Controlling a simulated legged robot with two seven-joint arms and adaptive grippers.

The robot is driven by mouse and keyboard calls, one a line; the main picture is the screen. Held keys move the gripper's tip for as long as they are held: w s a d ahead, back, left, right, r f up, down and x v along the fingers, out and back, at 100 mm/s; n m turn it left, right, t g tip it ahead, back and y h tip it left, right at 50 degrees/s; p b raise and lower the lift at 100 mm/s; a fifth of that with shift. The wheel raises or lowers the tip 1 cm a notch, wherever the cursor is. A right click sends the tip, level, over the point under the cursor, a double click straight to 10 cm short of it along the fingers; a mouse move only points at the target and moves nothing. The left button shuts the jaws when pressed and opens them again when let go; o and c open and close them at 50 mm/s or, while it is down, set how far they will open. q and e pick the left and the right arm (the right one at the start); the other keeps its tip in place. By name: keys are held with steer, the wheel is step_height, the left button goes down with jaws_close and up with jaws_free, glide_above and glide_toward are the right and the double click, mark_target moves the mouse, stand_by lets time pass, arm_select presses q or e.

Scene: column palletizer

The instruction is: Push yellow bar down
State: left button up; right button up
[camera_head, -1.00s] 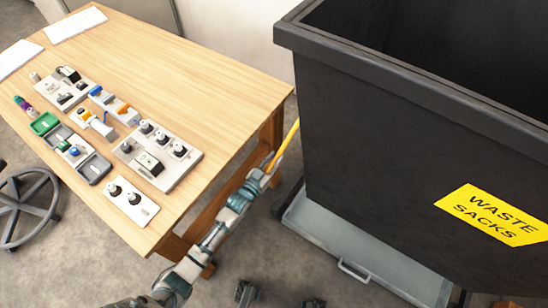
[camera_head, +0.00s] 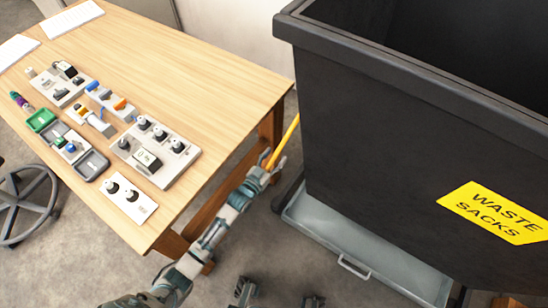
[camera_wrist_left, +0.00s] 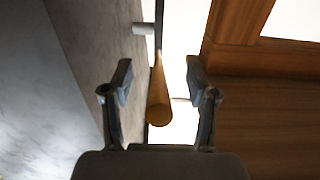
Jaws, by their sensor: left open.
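The yellow bar (camera_head: 283,142) slants up in the gap between the wooden table and the black waste bin. My left gripper (camera_head: 268,164) is open at the lower end of the bar. In the left wrist view the bar (camera_wrist_left: 159,98) has its rounded end between the two open fingers of my left gripper (camera_wrist_left: 160,85), with space on both sides. The fingers do not appear to touch it. The far end of the bar is partly hidden in the head view.
A wooden table (camera_head: 190,60) with several switch and socket panels (camera_head: 155,150) stands at the left. The black bin (camera_head: 400,140), labelled waste sacks, stands at the right above a grey tray (camera_head: 350,245). A chair base (camera_head: 30,205) is at the far left.

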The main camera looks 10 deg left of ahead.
arm_select(q)
steer(key=shift+f, duration=0.3)
arm_select(e)
steer(key=shift+s+a+f, duration=0.25)
steer(key=shift+s+a, duration=0.2)
steer(key=shift+s, duration=0.05)
steer(key=shift+s+a+f, duration=0.2)
steer(key=shift+s+a, duration=0.2)
steer(key=shift+s, duration=0.1)
arm_select(q)
steer(key=p+v, duration=0.7)
steer(key=v, duration=0.6)
steer(key=shift+r, duration=0.35)
arm_select(e)
steer(key=w+r, duration=0.5)
steer(key=r, duration=0.2)
steer(key=shift+w+d+r+t, duration=0.15)
steer(key=shift+d+r+t, duration=0.2)
steer(key=shift+t, duration=0.05)
